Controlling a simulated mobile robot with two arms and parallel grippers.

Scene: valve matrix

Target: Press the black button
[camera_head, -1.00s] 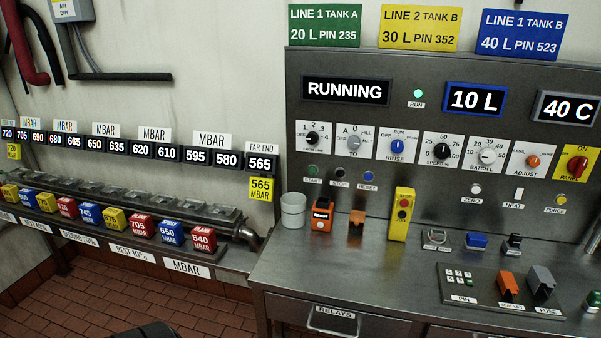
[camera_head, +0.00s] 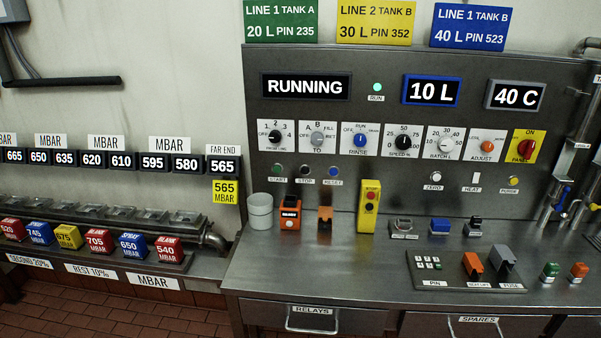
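A small round black button (camera_head: 306,171) sits on the steel control panel (camera_head: 400,120) above a label that appears to read STOP. A green button (camera_head: 278,170) labelled START is to its left and a blue button (camera_head: 334,171) labelled RESET is to its right. Another dark, black-topped device (camera_head: 474,226) stands on the bench at the foot of the panel; I cannot tell whether it is a button. Neither of my grippers is in view.
The bench's front left surface (camera_head: 310,270) is clear. Coloured valve blocks (camera_head: 98,240) line the left.

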